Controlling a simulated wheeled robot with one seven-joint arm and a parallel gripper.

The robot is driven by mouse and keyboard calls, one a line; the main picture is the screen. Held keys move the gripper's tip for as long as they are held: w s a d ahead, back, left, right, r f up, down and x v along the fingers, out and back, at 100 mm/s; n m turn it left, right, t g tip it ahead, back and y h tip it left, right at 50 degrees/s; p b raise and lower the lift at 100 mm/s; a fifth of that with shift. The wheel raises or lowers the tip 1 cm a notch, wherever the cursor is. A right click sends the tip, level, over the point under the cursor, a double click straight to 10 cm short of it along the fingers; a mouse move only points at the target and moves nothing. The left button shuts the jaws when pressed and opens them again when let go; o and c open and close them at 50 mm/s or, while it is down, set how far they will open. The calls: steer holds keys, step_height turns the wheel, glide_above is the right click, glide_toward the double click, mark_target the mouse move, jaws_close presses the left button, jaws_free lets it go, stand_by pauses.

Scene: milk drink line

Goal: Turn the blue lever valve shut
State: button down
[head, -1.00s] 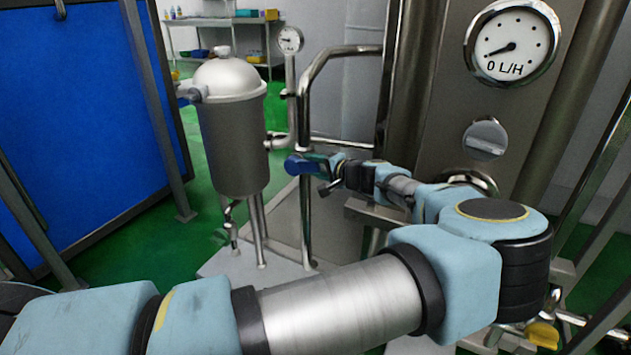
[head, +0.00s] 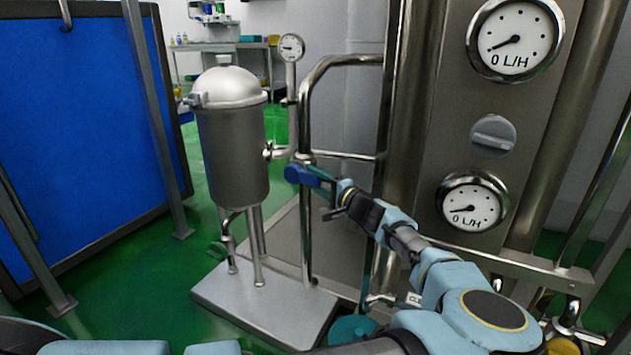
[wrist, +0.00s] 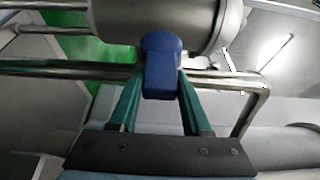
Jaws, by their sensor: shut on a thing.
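The blue lever (head: 310,177) of the valve is on the steel piping, just right of the domed steel vessel (head: 232,145). In the head view it slopes slightly down to the right, toward my gripper (head: 336,190). In the wrist view the blue lever (wrist: 161,62) stands between the two green fingers of my gripper (wrist: 160,82), in front of a horizontal steel pipe (wrist: 60,68). The fingers are shut on the lever's near end. The valve body is mostly hidden behind the lever.
A bent steel pipe (head: 304,105) rises beside the lever, with a small gauge (head: 292,47) nearby. A steel panel with an upper gauge (head: 515,40), a knob (head: 493,135) and a lower gauge (head: 472,203) stands to the right. A blue panel (head: 80,120) fills the left.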

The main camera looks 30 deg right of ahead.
steer(key=shift+a+f, duration=0.1)
steer(key=shift+a, duration=0.05)
steer(key=shift+c, duration=1.8)
jaws_free()
steer(key=s+d, duration=0.1)
steer(key=s, duration=0.9)
steer(key=shift+s+d, duration=0.2)
steer(key=shift+s, duration=0.1)
steer(key=shift+f, duration=0.1)
